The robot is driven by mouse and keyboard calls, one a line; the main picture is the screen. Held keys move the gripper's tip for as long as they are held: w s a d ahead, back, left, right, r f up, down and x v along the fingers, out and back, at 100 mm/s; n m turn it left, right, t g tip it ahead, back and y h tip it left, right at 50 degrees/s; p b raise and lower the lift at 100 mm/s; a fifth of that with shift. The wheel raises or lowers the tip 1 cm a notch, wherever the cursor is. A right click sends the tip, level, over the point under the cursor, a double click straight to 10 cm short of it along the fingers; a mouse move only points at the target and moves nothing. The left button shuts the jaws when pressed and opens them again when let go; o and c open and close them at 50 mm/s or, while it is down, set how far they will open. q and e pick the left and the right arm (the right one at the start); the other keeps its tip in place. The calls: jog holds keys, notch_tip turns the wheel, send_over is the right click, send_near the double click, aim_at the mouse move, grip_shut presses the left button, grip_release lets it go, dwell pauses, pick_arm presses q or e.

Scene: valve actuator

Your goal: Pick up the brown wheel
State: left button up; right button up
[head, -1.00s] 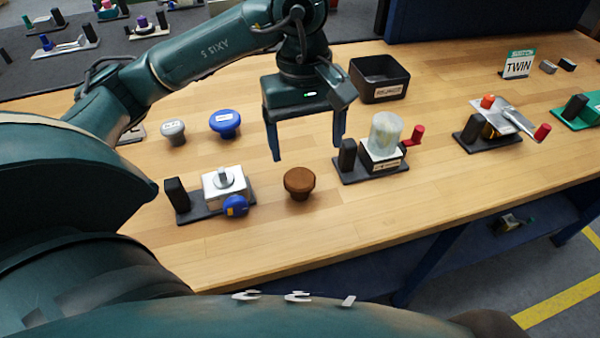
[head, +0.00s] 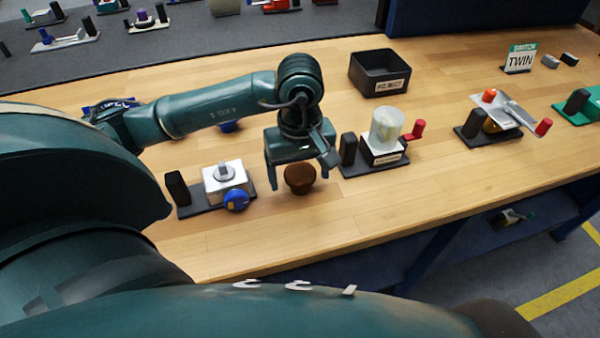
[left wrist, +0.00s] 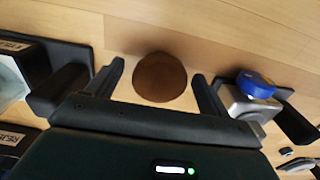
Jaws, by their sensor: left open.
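The brown wheel (head: 300,180) is a small round wooden knob standing on the table, between two valve assemblies. In the left wrist view the brown wheel (left wrist: 160,77) lies between my open fingers and a little beyond their tips. My left gripper (head: 298,186) is open, its fingers pointing down on either side of the wheel in the head view. The left gripper (left wrist: 160,82) shows a gap between each finger and the wheel. Whether the fingers are level with the wheel is hard to tell. My right gripper is not in view.
Left of the wheel is a valve base with a blue knob (head: 236,200). Close on the right is a black base with a clear cylinder (head: 387,126) and red handle. A black bin (head: 379,74) stands behind. The table front (head: 330,232) is clear.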

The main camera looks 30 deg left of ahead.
pick_arm(q)
jog(key=shift+f, duration=0.5)
jog(key=c, duration=1.1)
